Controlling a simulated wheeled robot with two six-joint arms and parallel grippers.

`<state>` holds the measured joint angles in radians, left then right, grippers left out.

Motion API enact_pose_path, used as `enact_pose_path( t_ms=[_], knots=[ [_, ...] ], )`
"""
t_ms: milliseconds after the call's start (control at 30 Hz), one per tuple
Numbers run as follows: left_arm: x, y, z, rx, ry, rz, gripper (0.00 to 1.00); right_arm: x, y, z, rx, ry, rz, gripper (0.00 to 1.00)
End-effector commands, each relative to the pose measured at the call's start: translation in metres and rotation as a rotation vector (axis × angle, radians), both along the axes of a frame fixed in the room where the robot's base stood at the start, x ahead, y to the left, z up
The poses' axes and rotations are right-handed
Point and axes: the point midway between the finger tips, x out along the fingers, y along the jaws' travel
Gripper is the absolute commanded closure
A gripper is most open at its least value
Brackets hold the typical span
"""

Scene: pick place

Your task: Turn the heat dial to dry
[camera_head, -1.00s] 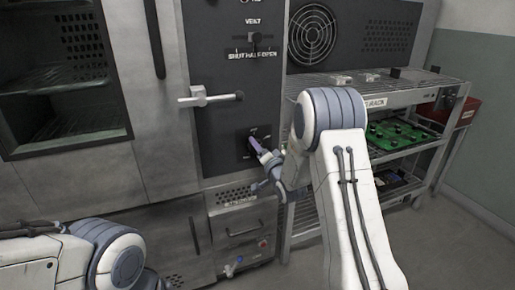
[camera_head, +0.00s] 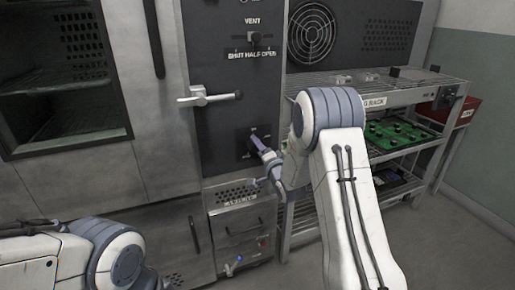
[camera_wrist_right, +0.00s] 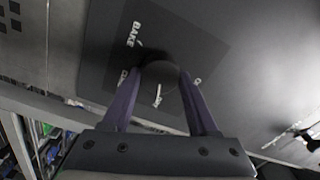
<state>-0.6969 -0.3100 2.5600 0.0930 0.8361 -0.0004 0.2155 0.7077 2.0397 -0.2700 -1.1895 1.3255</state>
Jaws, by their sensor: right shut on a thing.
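The heat dial is a dark round knob (camera_wrist_right: 160,75) on a black panel, with white lettering around it. "BAKE" is readable in the right wrist view; the other labels are too blurred or hidden to read. My right gripper (camera_wrist_right: 158,100) has its two purple-grey fingers on either side of the knob, shut on it. In the head view my right gripper (camera_head: 256,143) reaches the lower part of the black panel, and its fingers largely hide the dial.
Above the dial are a silver door handle (camera_head: 209,96) and a vent slider (camera_head: 254,38) marked "VENT". A wire rack (camera_head: 400,92) holding green boards (camera_head: 403,137) stands right of the panel, close to my right arm. A lower cabinet (camera_head: 240,225) lies beneath.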

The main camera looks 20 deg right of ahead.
Motion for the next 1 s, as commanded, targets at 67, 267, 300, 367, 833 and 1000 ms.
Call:
enact_pose_path(
  t_ms=[67, 267, 300, 367, 833, 1000],
  knots=[
    [0.000, 0.000, 0.000, 0.000, 0.000, 0.000, 1.00, 0.000, -0.001, 0.000, 0.000, -0.001, -0.002, 0.33],
    [0.000, 0.000, 0.000, 0.000, 0.000, 0.000, 1.00, 0.000, 0.000, 0.000, -0.001, 0.000, -0.001, 0.11],
    [0.000, 0.000, 0.000, 0.000, 0.000, 0.000, 1.00, 0.000, 0.000, 0.000, -0.001, 0.000, -0.001, 0.11],
    [0.000, 0.000, 0.000, 0.000, 0.000, 0.000, 1.00, 0.000, 0.000, 0.000, -0.001, 0.000, -0.001, 0.11],
    [0.000, 0.000, 0.004, 0.000, 0.000, 0.000, 1.00, -0.061, -0.003, 0.000, 0.000, 0.003, -0.004, 0.11],
    [0.000, 0.000, 0.004, 0.000, 0.000, 0.000, 1.00, -0.089, -0.004, 0.000, -0.001, 0.002, -0.004, 0.11]
  ],
)
